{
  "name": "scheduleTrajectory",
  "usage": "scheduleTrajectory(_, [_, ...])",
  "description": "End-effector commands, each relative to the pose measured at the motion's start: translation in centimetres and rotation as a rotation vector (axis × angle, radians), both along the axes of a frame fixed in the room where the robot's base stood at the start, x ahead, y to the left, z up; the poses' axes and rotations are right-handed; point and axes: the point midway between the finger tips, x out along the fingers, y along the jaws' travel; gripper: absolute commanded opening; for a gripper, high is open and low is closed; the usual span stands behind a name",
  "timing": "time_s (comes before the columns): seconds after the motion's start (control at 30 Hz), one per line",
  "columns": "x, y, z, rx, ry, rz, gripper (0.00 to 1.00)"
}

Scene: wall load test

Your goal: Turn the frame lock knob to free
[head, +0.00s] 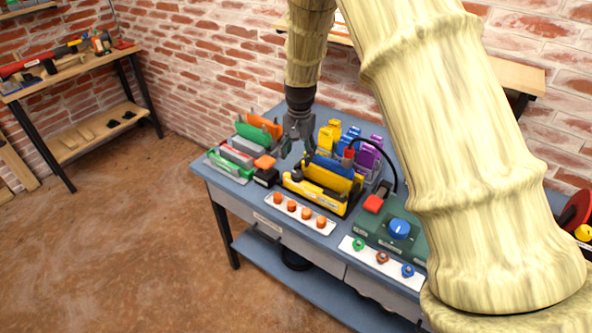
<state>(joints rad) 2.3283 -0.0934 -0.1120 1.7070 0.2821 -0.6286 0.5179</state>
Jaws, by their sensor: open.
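My gripper (299,146) points down over the back middle of the blue-grey workbench (214,180). It is dark grey, open and seems empty. Below and slightly right of it is a yellow and black frame (322,200) with blue and yellow pieces standing in it. A round blue knob (399,229) sits on a green box (372,232) to the right, well away from my gripper. I cannot tell which part is the frame lock knob, and its labels are too small to read. My arm hides the bench's right part.
Orange knobs stand on a white strip (267,204) at the front. Coloured blocks in racks (230,165) stand at the left and back. A brick wall is behind.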

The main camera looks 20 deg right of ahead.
Motion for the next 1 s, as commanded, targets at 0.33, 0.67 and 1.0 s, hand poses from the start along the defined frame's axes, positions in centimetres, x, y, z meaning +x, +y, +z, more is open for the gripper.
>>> scheduleTrajectory(0.33, [0.0,0.2,-4.9,0.001,0.002,0.0,0.58])
scheduleTrajectory(0.67, [0.2,0.4,-7.7,0.0,0.0,0.004,0.58])
scheduleTrajectory(1.0, [0.2,0.4,-8.1,0.0,0.0,0.004,0.58])
